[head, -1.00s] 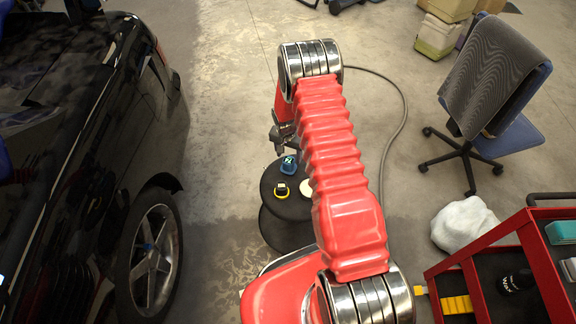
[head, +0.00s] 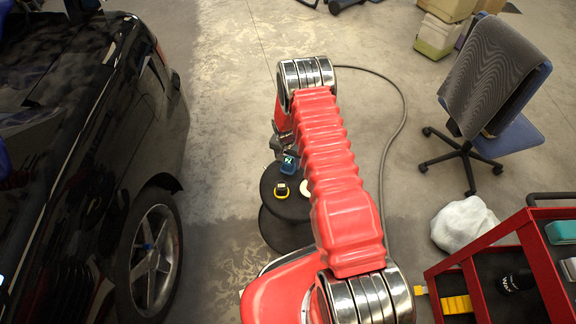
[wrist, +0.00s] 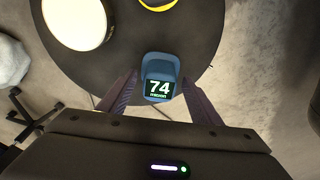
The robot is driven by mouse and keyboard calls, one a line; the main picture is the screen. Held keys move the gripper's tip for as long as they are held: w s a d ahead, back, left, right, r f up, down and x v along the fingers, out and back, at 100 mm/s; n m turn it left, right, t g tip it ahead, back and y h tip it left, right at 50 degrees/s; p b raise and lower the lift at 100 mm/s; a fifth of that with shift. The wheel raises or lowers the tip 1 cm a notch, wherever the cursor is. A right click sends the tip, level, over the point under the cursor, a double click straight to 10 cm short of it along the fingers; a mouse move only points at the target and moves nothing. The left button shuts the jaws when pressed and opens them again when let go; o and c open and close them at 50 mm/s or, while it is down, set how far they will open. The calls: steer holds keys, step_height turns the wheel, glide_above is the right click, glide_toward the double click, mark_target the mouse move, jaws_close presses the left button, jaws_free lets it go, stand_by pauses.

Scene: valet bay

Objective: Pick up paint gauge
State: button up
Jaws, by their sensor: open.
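The paint gauge (wrist: 160,77) is a small blue device with a screen reading 74. It stands near the edge of a round black stool top (wrist: 197,32). In the head view the gauge (head: 288,163) is at the back of the black stool (head: 268,190). My gripper (wrist: 160,88) is open, with its two dark fingers to the left and right of the gauge. I cannot tell whether they touch it. In the head view my gripper (head: 281,146) is just behind the gauge, partly hidden by my arm.
A pale round disc (wrist: 78,20) and a yellow ring-shaped item (wrist: 158,3) share the stool top. A black car (head: 90,150) stands on the left. An office chair (head: 490,95), a white bag (head: 465,226) and a red cart (head: 515,265) are on the right.

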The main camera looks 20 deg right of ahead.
mark_target(289, 160)
steer(key=shift+c, duration=0.4)
steer(key=c, duration=1.2)
step_height(289, 160, up, 10)
steer(key=shift+f, duration=0.1)
stand_by(0.3)
stand_by(0.5)
